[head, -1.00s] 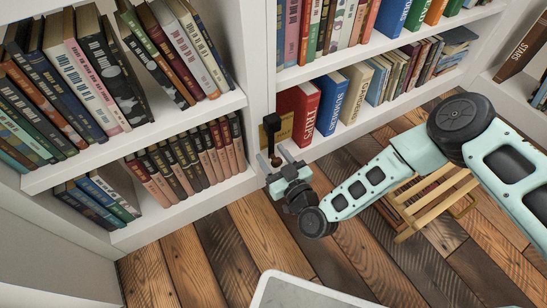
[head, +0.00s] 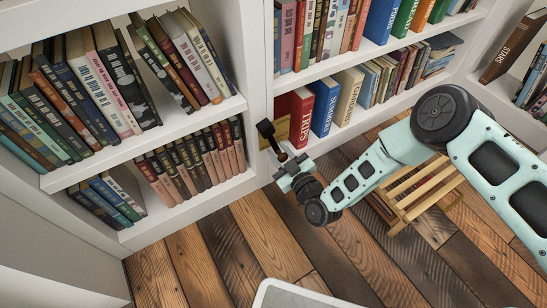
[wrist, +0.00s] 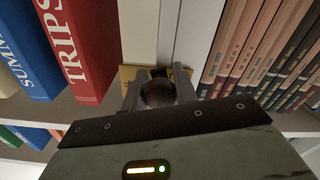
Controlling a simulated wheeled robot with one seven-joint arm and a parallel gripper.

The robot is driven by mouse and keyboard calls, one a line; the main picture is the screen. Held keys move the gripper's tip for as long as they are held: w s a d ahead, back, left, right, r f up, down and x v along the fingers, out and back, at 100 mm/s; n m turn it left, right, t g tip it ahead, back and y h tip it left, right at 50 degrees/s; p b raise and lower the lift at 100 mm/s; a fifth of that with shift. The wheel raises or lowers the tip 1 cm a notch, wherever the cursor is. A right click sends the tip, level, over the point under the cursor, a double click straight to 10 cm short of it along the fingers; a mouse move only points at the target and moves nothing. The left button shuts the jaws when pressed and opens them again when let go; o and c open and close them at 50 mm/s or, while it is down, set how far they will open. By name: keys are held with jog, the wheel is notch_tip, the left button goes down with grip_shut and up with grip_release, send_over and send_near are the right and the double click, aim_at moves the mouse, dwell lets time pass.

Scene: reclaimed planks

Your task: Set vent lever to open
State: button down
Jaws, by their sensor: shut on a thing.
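The vent lever (head: 271,138) is a dark arm with a black block at its upper end and a brown round knob at its lower end. It stands in front of a brass plate (head: 283,128) at the shelf upright and leans, its knob end down and to the right. My gripper (head: 284,161) is shut on the lever's knob. In the wrist view the brown knob (wrist: 158,95) sits between the two grey fingers, with part of the brass plate (wrist: 126,73) behind. Any open or closed marking is too small to read.
White bookshelves (head: 255,100) with rows of books stand left and behind. A red book (head: 296,115) stands close right of the lever. A slatted wooden thing (head: 418,192) is on the plank floor (head: 240,240) under my arm.

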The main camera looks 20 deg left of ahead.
aim_at(285, 133)
jog(key=n+p, duration=0.1)
jog(key=w+d+r+n+p, duration=0.1)
jog(key=n+p, duration=0.1)
jog(key=n, duration=0.1)
jog(key=shift+w+d+r+p, duration=0.3)
jog(key=shift+w+r+p, duration=0.1)
jog(key=n+p, duration=0.1)
jog(key=w+d+r+n+p, duration=0.1)
jog(key=shift+r+n+p, duration=0.2)
jog(key=shift+n+p, duration=0.1)
jog(key=shift+w+d+r+n+p, duration=0.25)
jog(key=shift+r+n+p, duration=0.55)
jog(key=shift+n+p, duration=0.4)
jog(key=shift+w+d+r+n+p, duration=0.25)
jog(key=shift+r+n+p, duration=0.6)
jog(key=shift+n, duration=0.6)
jog(key=shift+w+d+r+n+p, duration=0.15)
jog(key=shift+w+r+n+p, duration=0.15)
jog(key=shift+r+n+p, duration=0.7)
jog(key=shift+f+n, duration=0.25)
jog(key=shift+n, duration=0.1)
jog(key=c, duration=1.1)
grip_release()
